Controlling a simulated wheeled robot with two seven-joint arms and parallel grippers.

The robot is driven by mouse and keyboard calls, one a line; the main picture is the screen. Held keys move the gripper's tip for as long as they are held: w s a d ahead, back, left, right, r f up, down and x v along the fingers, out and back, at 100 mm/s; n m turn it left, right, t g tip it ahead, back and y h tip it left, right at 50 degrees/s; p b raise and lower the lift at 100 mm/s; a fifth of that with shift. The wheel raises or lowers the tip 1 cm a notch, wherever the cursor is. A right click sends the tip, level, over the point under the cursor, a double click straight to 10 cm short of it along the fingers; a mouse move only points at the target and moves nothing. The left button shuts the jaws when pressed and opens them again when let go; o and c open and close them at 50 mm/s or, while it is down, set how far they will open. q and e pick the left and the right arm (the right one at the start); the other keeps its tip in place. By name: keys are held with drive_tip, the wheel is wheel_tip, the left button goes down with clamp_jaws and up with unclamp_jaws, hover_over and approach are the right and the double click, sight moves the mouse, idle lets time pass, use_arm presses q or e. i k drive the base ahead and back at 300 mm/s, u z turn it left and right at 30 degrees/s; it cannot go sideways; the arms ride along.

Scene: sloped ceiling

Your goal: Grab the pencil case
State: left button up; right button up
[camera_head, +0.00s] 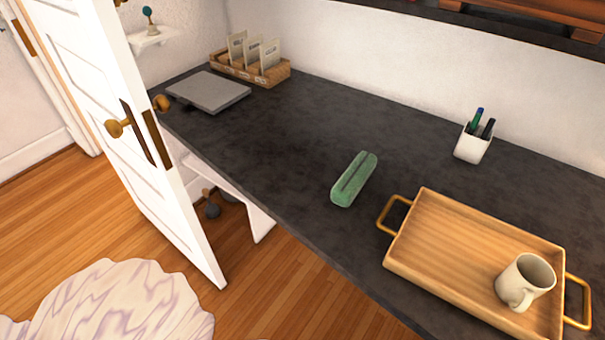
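The pencil case (354,179) is green and oblong, with a dark line along its top. It lies on the dark desk (290,150), a little back from the front edge and left of the wooden tray. Nothing covers it. Neither of my grippers shows in the head view.
A wooden tray (450,240) with brass handles holds a white mug (525,281). A white pen cup (473,145) stands behind it. A grey flat box (209,91) and a wicker organiser (250,72) are at the far left. An open white door (115,110) stands left of the desk.

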sight(346, 190)
drive_tip(key=u, duration=1.5)
drive_tip(key=i, duration=1.3)
drive_tip(key=z, duration=1.8)
